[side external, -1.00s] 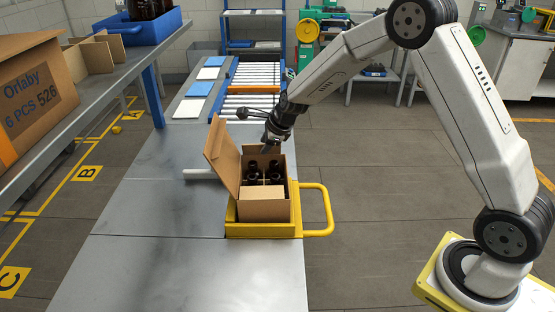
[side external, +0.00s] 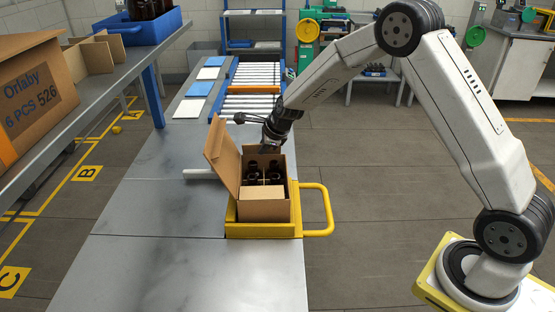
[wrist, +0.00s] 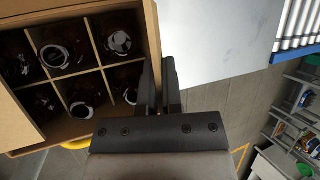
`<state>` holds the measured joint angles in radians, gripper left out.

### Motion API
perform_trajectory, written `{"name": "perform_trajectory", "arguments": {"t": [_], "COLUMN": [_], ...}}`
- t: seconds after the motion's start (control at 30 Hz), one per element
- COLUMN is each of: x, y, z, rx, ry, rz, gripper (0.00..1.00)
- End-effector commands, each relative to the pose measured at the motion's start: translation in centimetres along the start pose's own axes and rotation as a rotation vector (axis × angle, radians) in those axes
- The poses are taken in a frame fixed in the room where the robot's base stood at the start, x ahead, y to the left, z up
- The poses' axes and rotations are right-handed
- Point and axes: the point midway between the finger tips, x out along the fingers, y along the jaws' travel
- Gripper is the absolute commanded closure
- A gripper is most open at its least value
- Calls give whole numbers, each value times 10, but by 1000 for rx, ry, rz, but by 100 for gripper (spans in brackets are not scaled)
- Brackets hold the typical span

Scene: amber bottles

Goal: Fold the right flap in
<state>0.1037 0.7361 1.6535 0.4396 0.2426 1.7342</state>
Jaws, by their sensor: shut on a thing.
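The open cardboard box (side external: 263,211) stands in a yellow tray (side external: 262,231). Dark amber bottles (side external: 253,172) stand in its divided cells, and the wrist view shows several bottle tops (wrist: 54,57). The lid (side external: 223,158) stands tilted open at the left. My gripper (side external: 266,146) is at the box's far side. In the wrist view my gripper (wrist: 160,75) is shut at the box's edge (wrist: 152,35), on the right flap, which is seen nearly edge-on and mostly hidden by the fingers. At the near side a lighter flap (side external: 264,193) lies across the opening.
The yellow tray has a handle (side external: 329,209) at its right. A white rod (side external: 198,174) lies left of the box. A roller conveyor (side external: 250,107) is behind. A shelf (side external: 110,78) with a blue bin (side external: 140,27) runs along the left. The near metal table (side external: 180,275) is clear.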

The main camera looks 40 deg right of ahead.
Motion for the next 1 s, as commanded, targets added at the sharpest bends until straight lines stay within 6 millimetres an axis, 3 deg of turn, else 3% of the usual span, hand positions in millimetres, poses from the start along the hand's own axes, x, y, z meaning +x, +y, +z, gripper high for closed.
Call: {"name": "perform_trajectory", "arguments": {"t": [0.47,1.0], "x": [1,4], "y": [4,16], "z": [-1,-2], "rx": [-30,-153], "ry": [5,4], "rz": [-70,-359], "gripper": [100,100]}}
